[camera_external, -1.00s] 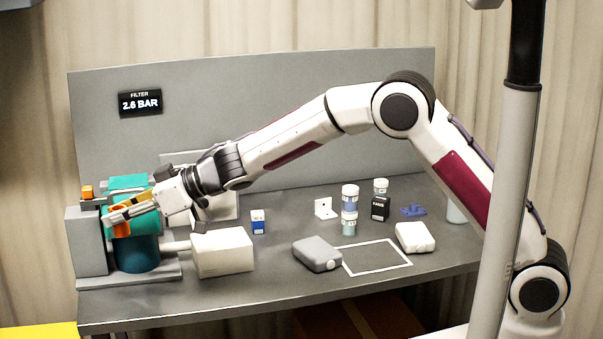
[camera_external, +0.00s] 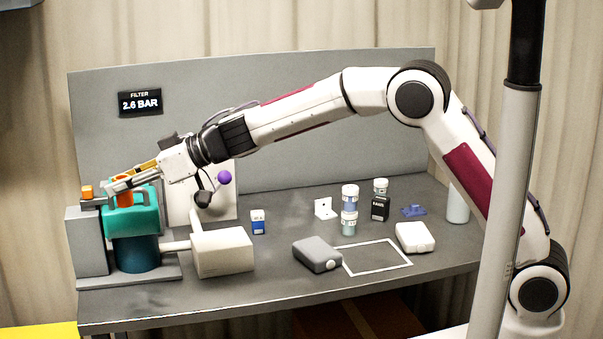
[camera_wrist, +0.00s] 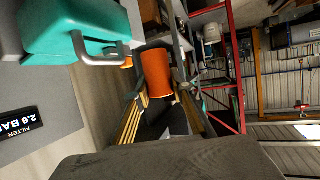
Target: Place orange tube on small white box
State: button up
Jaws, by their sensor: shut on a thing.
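The orange tube (camera_external: 124,191) is between the fingers of my gripper (camera_external: 128,181), which is shut on it above the teal housing at the far left. In the wrist view the tube (camera_wrist: 157,72) shows as an orange cylinder between the fingertips (camera_wrist: 158,90). A small white box (camera_external: 415,237) with rounded edges lies on the right part of the bench, far from my gripper. The lower end of the tube is hard to make out in the outside view.
The teal housing (camera_external: 133,222) with a grey handle (camera_wrist: 95,54) is close below my gripper. A cream block (camera_external: 223,254) and a purple knob (camera_external: 225,177) stand to its right. A grey case (camera_external: 318,255) and stacked jars (camera_external: 349,210) are near the white box.

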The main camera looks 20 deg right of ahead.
jog(key=w+d+m+t, duration=0.1)
jog(key=w+d, duration=0.2)
jog(key=d, duration=0.4)
jog(key=w+d+m+t+h, duration=0.1)
jog(key=w+d, duration=0.2)
jog(key=d, duration=0.4)
jog(key=w+d+m+t, duration=0.1)
jog(key=w+d, duration=0.2)
jog(key=d, duration=0.3)
send_over(220, 239)
jog(key=shift+f, duration=2.5)
jog(key=shift+f, duration=3.15)
jog(key=shift+f, duration=1.85)
jog(key=shift+f, duration=0.15)
